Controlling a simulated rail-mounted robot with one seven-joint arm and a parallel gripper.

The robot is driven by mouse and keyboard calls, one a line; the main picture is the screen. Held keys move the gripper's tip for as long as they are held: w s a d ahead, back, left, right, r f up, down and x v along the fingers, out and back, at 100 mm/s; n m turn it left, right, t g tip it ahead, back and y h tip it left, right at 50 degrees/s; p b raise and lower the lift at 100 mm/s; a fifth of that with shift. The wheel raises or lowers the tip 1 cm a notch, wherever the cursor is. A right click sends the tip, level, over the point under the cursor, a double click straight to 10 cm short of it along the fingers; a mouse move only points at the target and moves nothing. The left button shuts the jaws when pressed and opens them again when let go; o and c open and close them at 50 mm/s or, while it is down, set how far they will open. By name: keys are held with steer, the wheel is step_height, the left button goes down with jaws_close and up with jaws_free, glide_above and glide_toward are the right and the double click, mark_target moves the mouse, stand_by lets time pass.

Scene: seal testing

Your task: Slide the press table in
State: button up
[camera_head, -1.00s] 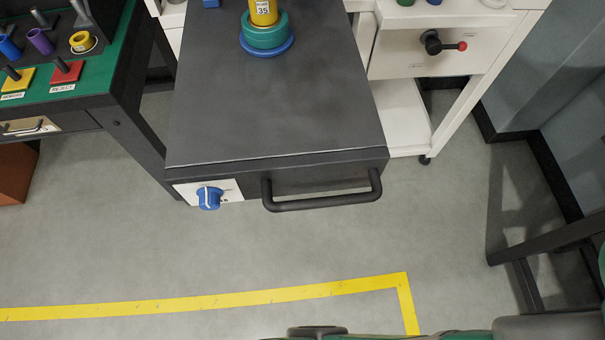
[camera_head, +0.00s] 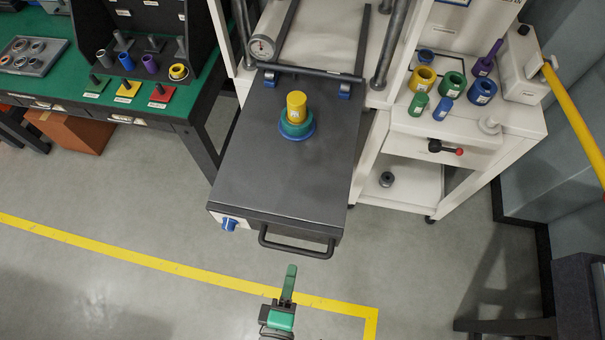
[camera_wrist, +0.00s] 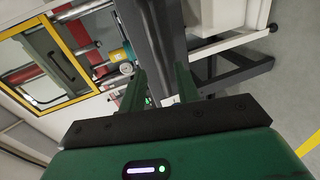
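The press table (camera_head: 240,180) is a dark grey slab pulled out toward me from the press, seen in the head view. Its front edge has a black bar handle (camera_head: 297,248) and a blue knob (camera_head: 229,224). A yellow cylinder (camera_head: 297,103) stands on teal and blue rings (camera_head: 297,130) on the slab. My gripper (camera_head: 290,270) is in front of the handle and appears apart from it. In the wrist view, my gripper (camera_wrist: 162,82) shows two green fingers spread with a gap and nothing held between them. The handle is not clear in that view.
The press frame (camera_head: 384,60) with a gauge (camera_head: 262,47) stands behind the slab. A white cart (camera_head: 480,122) with coloured rings and plugs stands at right. A green-topped workbench (camera_head: 150,108) is at left. Open floor with a yellow line (camera_head: 150,262) lies in front.

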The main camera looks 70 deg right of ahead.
mark_target(302, 251)
steer(key=x, duration=0.2)
steer(key=s+x, duration=0.1)
steer(key=x, duration=0.4)
steer(key=shift+s+d+r+b, duration=0.1)
steer(key=shift+d+b, duration=0.25)
steer(key=shift+b, duration=0.05)
jaws_close()
